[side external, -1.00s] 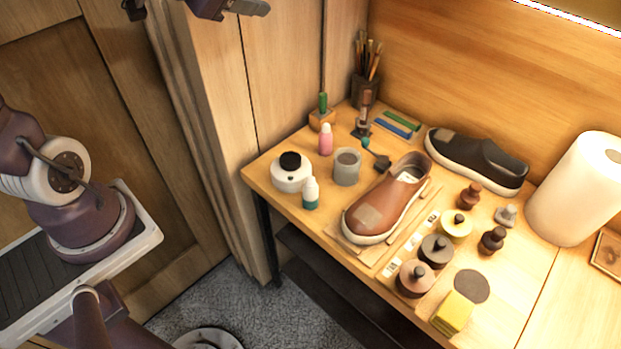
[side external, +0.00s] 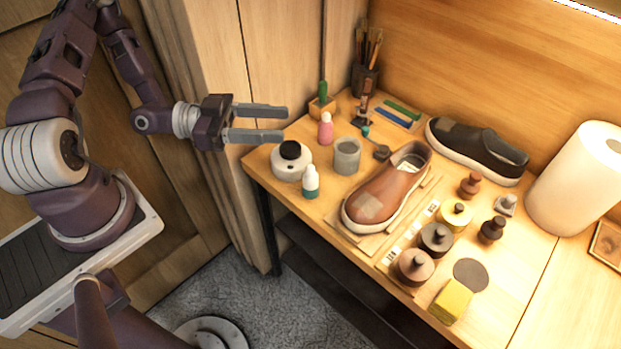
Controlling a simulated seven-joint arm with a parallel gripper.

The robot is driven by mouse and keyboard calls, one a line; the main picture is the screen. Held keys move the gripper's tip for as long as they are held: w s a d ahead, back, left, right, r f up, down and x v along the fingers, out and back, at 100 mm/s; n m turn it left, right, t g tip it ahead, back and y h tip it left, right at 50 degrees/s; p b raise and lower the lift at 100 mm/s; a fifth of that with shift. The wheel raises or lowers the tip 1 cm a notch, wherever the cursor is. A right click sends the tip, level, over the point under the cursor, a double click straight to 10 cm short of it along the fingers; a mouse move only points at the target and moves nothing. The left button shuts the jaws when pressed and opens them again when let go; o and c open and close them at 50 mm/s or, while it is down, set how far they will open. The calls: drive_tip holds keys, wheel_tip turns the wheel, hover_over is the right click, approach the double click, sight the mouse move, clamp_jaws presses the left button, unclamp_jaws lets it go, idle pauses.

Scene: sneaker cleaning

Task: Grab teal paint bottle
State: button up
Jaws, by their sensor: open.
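The teal paint bottle (side external: 311,183) is small, with a teal lower part and a white top.
A grey cup (side external: 346,156) and a pink bottle (side external: 325,129) stand close to the teal bottle. A brown sneaker (side external: 386,188) lies to its right on a board. Several lidded jars, a yellow sponge (side external: 452,301) and a paper towel roll (side external: 579,186) are farther right.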

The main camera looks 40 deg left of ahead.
approach(310, 171)
drive_tip(key=x, duration=0.7)
drive_tip(key=f+x, duration=0.1)
drive_tip(key=x, duration=0.2)
drive_tip(key=shift+w+a+f, duration=0.1)
drive_tip(key=shift+w+a, duration=0.25)
clamp_jaws()
